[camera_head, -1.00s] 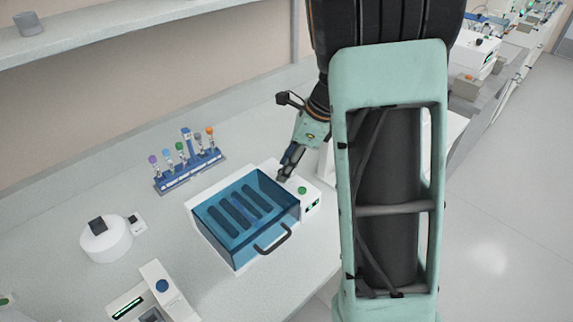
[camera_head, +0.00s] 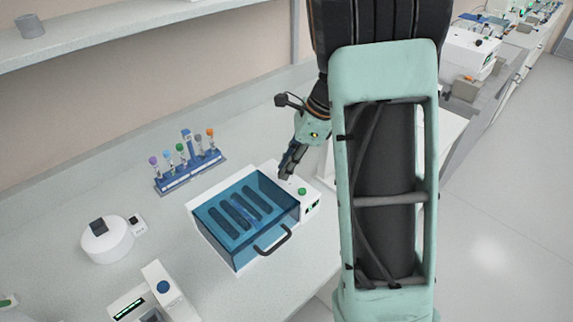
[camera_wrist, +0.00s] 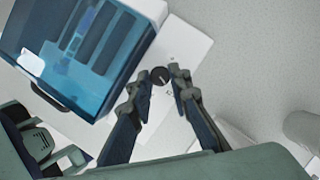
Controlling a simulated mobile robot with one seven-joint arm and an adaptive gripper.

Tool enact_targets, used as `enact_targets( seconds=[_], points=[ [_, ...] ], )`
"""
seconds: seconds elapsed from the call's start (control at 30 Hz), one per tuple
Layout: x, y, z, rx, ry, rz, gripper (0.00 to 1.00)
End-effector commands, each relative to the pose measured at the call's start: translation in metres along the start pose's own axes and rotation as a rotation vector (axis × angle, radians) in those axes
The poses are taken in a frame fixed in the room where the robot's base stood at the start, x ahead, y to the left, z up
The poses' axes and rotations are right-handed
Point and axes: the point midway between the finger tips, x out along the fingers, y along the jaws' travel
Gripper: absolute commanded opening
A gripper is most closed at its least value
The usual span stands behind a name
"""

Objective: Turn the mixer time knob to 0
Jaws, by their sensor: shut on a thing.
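The mixer is a white box with a clear blue lid (camera_head: 240,225) and a dark handle; its white control panel (camera_head: 314,205) is at its right end. In the wrist view the lid (camera_wrist: 75,45) fills the upper left and the white panel (camera_wrist: 185,45) lies under my fingers. A small round dark knob (camera_wrist: 160,76) with a light mark stands on the panel. My gripper (camera_wrist: 162,78) has one finger on each side of the knob, shut on it. In the head view my gripper (camera_head: 286,174) is at the panel's back part and hides the knob.
A blue rack of capped tubes (camera_head: 190,172) stands behind the mixer. A round white device (camera_head: 106,240) is to the left, and another white instrument (camera_head: 155,296) with a display is in front left. The bench between them is clear.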

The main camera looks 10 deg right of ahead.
Motion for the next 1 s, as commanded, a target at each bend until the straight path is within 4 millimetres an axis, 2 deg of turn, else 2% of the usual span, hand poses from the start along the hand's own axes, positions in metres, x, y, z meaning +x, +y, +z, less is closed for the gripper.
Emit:
enact_targets(
  seconds=[1.0],
  points=[
    [0.0003, -0.0089, 0.0044, -0.880, 0.000, 0.365, 0.00]
  ],
)
